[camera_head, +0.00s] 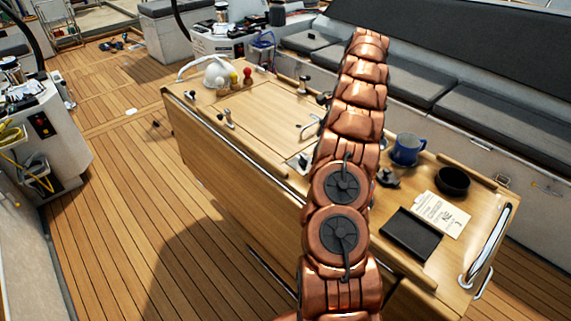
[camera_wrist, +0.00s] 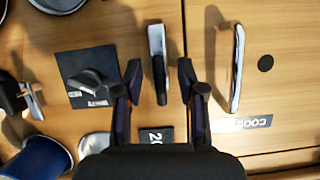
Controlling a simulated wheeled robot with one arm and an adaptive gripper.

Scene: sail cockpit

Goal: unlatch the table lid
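In the wrist view a latch lever (camera_wrist: 156,42), pale metal with a black end, lies on the wooden table beside a seam. My gripper (camera_wrist: 159,72) is open, with one dark finger on each side of the lever's black end. Gaps show on both sides; I cannot tell its height above the lever. Right of the seam is the lid panel (camera_wrist: 280,85) with a chrome handle (camera_wrist: 237,68). In the head view the table lid (camera_head: 250,112) lies flat and looks closed; its handle (camera_head: 309,127) shows left of my arm. My arm hides the gripper there.
A dark knob on a black plate (camera_wrist: 88,65) is left of the gripper. A blue mug (camera_head: 407,149), black bowl (camera_head: 453,180), black tray (camera_head: 412,234) and paper (camera_head: 440,213) stand right of my arm. A white helmet (camera_head: 217,74) and small bottles sit at the far end.

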